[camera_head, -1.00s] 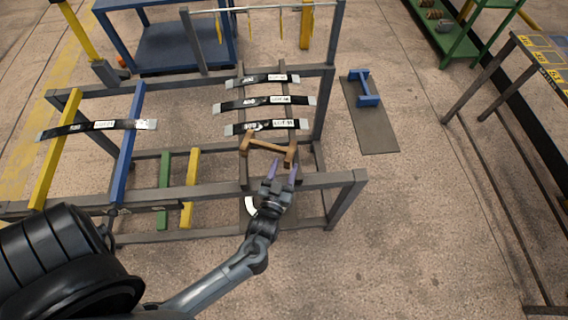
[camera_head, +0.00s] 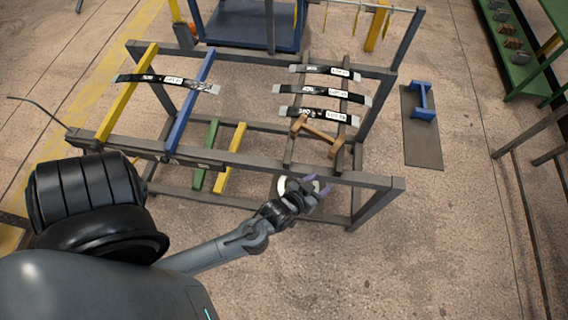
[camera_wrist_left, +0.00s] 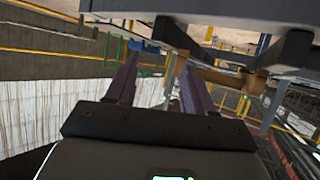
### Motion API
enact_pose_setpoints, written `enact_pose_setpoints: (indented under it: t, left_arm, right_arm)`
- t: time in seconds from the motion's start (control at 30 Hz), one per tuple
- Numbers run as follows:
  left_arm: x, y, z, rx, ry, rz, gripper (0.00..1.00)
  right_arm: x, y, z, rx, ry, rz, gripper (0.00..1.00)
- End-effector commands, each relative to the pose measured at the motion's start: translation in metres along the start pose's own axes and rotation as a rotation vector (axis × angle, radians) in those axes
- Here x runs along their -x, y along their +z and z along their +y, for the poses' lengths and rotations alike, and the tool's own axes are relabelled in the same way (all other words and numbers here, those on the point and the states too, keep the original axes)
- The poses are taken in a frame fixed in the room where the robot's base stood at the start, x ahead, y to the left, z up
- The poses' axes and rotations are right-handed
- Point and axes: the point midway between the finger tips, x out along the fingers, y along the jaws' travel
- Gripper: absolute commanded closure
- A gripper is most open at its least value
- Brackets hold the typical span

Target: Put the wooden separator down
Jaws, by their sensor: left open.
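The wooden separator (camera_head: 320,135) is a brown bar with a short leg at each end. It lies across two dark rails of the grey rack, just in front of the nearest of three black leaf springs (camera_head: 316,115). My left gripper (camera_head: 318,187) is open and empty, in front of the separator and apart from it, near the rack's front beam. In the left wrist view its purple fingers (camera_wrist_left: 158,58) are spread with nothing between them. The separator (camera_wrist_left: 222,78) shows there right of the fingers, partly hidden by dark rack parts. My right gripper is not in view.
The grey rack's front beam (camera_head: 365,180) runs close to my left gripper. Another black spring (camera_head: 165,82) lies on the yellow and blue bars at left. A blue stand (camera_head: 423,100) on a dark plate is right of the rack. Open floor lies at lower right.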

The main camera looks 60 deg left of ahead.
Motion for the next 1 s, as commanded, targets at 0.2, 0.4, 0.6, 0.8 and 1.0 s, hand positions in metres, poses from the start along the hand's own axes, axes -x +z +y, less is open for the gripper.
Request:
enact_pose_setpoints:
  t: [0.2,0.4,0.6,0.8,1.0]
  left_arm:
    - [0.048,0.007,0.011,-0.118,0.152,-0.364,0.47]
    - [0.103,0.014,0.004,-0.259,0.201,-0.629,0.47]
    - [0.139,0.016,-0.007,-0.350,0.200,-0.773,0.53]
    - [0.149,0.016,-0.011,-0.374,0.197,-0.811,0.53]
    - [0.149,0.016,-0.011,-0.373,0.197,-0.811,0.53]
  right_arm:
    - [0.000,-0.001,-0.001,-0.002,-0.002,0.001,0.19]
    - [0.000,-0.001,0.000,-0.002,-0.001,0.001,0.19]
    - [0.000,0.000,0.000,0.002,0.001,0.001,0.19]
    - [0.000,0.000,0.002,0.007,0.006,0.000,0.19]
    - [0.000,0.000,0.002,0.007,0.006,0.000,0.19]
